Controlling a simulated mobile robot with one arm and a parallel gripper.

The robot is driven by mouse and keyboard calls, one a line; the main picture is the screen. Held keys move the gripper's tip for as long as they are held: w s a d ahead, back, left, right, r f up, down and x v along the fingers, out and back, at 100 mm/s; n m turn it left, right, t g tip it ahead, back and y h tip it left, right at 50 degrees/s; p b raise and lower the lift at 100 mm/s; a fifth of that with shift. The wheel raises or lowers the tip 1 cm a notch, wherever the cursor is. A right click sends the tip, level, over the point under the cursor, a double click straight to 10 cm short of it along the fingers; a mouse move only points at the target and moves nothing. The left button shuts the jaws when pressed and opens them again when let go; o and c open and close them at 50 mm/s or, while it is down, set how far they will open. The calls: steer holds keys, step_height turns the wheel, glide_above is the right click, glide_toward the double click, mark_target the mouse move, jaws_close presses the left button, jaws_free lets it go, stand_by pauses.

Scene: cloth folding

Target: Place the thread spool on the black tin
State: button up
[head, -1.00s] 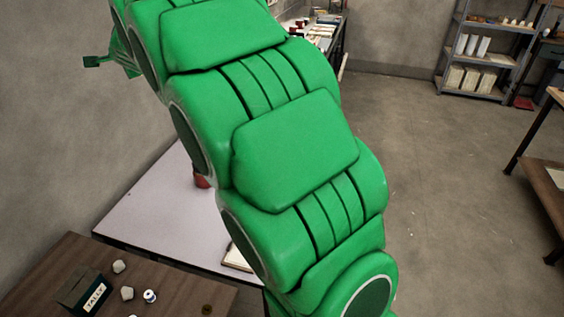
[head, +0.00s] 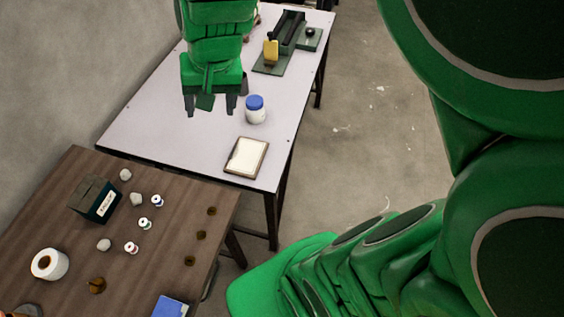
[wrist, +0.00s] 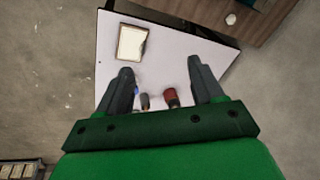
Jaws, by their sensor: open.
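Several small spools with white ends lie on the brown table; one thread spool (head: 144,223) is in the middle of them, with another (head: 157,199) above and a reddish one (head: 131,248) below. I cannot tell which one the task means. A dark box with a white label (head: 86,192) stands left of them; no other clear black tin shows, so I cannot tell if this is it. My gripper (head: 210,108) is open and empty over the white table, away from the spools. Its spread fingers also show in the wrist view (wrist: 160,68).
The white table (head: 150,120) holds a blue-lidded jar (head: 256,110), a framed pad (head: 246,157), and a dark machine (head: 288,32). A red object (wrist: 171,97) shows between my fingers. A white roll (head: 49,264), pale lumps and a blue box (head: 170,307) sit on the brown table.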

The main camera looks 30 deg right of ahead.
steer(key=s+d+f+n+g+h, duration=0.1)
steer(key=s+d+f+g, duration=0.1)
steer(key=s, duration=0.7)
steer(key=s+d+f+n+g, duration=0.1)
steer(key=s+d+n+g, duration=0.1)
steer(key=s, duration=0.7)
steer(key=shift+d+f+h, duration=0.35)
steer(key=shift+d+h, duration=0.05)
steer(key=shift+d, duration=0.35)
